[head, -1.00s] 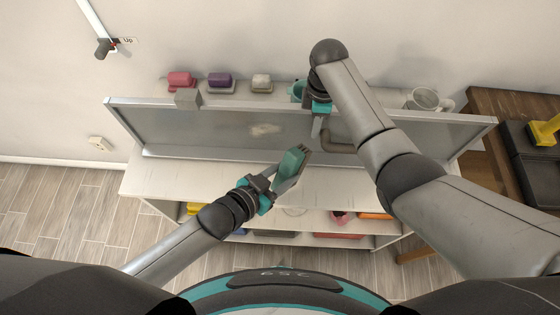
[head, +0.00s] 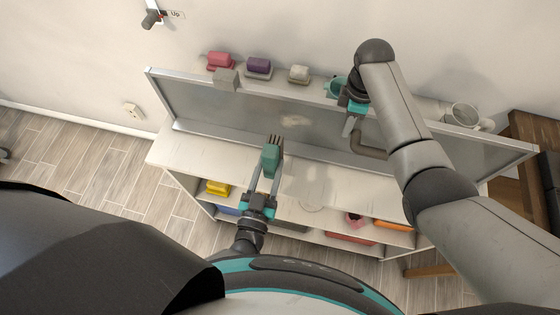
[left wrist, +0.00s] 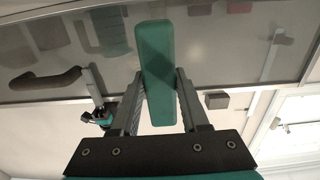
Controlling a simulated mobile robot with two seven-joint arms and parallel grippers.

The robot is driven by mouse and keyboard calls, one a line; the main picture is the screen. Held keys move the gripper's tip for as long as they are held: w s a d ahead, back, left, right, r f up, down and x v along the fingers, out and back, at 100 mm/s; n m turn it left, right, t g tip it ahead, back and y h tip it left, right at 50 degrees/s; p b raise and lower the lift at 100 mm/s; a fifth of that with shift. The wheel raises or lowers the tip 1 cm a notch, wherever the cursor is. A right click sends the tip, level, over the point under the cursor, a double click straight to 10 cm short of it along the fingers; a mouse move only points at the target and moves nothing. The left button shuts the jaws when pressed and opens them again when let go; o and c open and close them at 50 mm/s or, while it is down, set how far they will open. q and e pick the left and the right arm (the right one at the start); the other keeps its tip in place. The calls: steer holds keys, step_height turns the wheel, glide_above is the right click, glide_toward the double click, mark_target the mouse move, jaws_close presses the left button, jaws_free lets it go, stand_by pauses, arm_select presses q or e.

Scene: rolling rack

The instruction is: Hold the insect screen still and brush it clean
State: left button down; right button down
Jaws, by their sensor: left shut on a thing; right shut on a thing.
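The insect screen (head: 235,110) stands upright and long in a pale frame along the rack. A pale smudge (head: 293,121) shows on its middle. My left gripper (head: 267,178) is shut on a teal brush (head: 270,160), its dark bristles pointing up toward the screen. The brush appears apart from the screen. In the left wrist view the brush (left wrist: 158,70) stands between the fingers, with the screen behind it. My right gripper (head: 349,125) is shut at the screen's top edge, beside a brown curved bar (head: 370,141); its exact contact is partly hidden.
A cup (head: 463,115) is at the right. The white rack top (head: 200,147) is clear in front; lower shelves hold coloured items.

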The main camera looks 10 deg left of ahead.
arm_select(q)
steer(key=shift+w, duration=3)
steer(key=shift+w+d, duration=0.1)
steer(key=shift+w, duration=0.8)
steer(key=shift+s+d, duration=0.1)
steer(key=shift+d, duration=1.9)
steer(key=shift+d+r, duration=0.15)
steer(key=shift+d, duration=1.95)
steer(key=shift+w+a, duration=0.2)
steer(key=shift+a, duration=0.95)
steer(key=shift+w+a, duration=0.15)
steer(key=shift+a, duration=0.95)
